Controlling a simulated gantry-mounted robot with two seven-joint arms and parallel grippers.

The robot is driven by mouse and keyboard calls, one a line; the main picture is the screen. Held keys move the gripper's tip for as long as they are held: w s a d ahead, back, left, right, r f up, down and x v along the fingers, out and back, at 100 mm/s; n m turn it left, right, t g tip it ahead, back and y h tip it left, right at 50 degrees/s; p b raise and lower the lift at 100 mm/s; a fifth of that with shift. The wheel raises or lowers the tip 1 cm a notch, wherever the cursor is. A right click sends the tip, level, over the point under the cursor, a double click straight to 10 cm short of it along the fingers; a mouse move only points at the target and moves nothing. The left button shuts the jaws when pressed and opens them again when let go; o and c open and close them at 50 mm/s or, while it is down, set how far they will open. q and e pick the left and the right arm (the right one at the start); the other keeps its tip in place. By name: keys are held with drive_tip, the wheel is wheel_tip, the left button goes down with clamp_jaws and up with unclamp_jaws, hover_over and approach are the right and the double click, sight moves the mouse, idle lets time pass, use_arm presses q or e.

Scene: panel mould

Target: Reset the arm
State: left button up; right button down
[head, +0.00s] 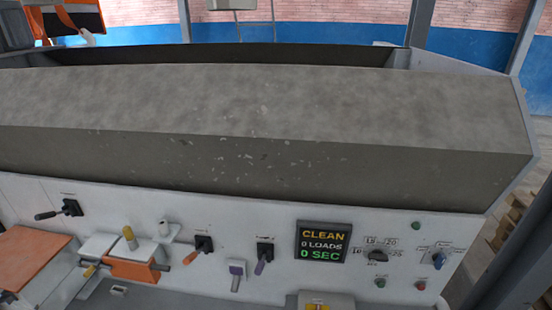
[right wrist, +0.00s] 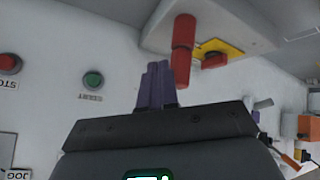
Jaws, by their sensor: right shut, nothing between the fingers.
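My right gripper (right wrist: 157,75) shows in the right wrist view with its purple fingers shut together and empty. Its dark body fills the bottom of that view. The fingers point toward a grey panel face, just left of a red cylindrical handle (right wrist: 183,45); I cannot tell the exact gap. Neither gripper can be made out in the head view. My left gripper is in neither view.
The head view shows a long concrete panel mould (head: 270,105) above a white control panel with levers (head: 204,244), a display (head: 322,241) and a dial (head: 376,255). A red button (right wrist: 9,63) and green button (right wrist: 93,79) are left of the right fingers.

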drive_tip(key=s+a+r+g+p, duration=0.1)
drive_tip(key=s+a+r+p, duration=0.1)
drive_tip(key=s+a+r, duration=0.4)
use_arm(q)
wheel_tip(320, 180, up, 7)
drive_tip(key=p, duration=0.4)
use_arm(e)
drive_tip(key=s+a+r+m+g, duration=0.1)
drive_tip(key=s+r, duration=0.5)
drive_tip(key=s, duration=0.6)
drive_tip(key=s+a+r+m+g, duration=0.2)
drive_tip(key=s+r, duration=0.4)
drive_tip(key=s, duration=0.5)
drive_tip(key=shift+s+a+r+m+g+h, duration=0.3)
drive_tip(key=shift+s+a+g, duration=0.1)
drive_tip(key=shift+a+g, duration=0.1)
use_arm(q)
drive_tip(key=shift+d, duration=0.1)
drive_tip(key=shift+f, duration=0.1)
